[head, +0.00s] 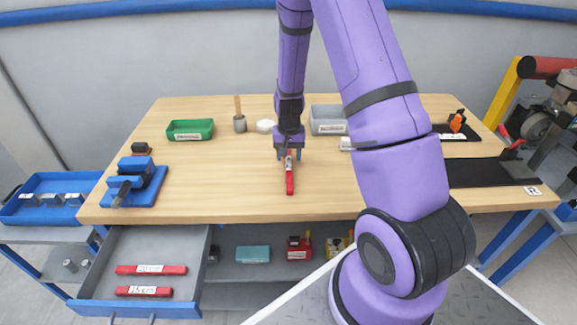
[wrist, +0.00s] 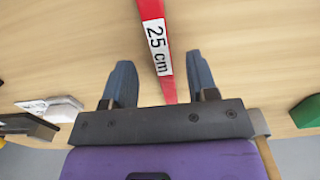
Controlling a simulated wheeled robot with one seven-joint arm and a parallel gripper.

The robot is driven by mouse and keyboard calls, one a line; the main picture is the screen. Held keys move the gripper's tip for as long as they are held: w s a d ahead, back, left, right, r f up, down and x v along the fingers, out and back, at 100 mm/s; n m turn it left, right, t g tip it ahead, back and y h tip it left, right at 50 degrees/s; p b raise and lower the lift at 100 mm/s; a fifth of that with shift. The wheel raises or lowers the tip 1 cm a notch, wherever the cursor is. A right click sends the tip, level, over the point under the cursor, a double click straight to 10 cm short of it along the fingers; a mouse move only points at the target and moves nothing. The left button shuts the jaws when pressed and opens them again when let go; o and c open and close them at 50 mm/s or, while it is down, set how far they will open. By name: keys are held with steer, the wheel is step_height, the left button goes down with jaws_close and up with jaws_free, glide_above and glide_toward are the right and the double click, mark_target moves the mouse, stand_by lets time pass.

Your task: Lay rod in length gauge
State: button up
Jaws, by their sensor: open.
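A long red bar with a white "25 cm" label (wrist: 157,45) lies on the wooden table and shows in the head view (head: 290,183) at the table's middle. My gripper (head: 289,155) is over its far end, pointing down. In the wrist view my gripper (wrist: 160,80) is open, with one finger on each side of the bar's line and gaps to both. I cannot tell how high the fingers are above the table. Two more red bars, labelled 20 cm (head: 151,269) and 15 cm (head: 143,291), lie in the open drawer (head: 190,235). No separate length gauge can be made out for certain.
A blue vise (head: 135,182) is at left, a black mat (head: 482,173) at right. My arm hides part of the right side.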

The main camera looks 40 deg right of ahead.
mark_target(288, 163)
steer(key=shift+a+f, duration=0.1)
steer(key=shift+f, duration=1.5)
steer(key=c, duration=0.9)
jaws_close()
steer(key=shift+r, duration=0.15)
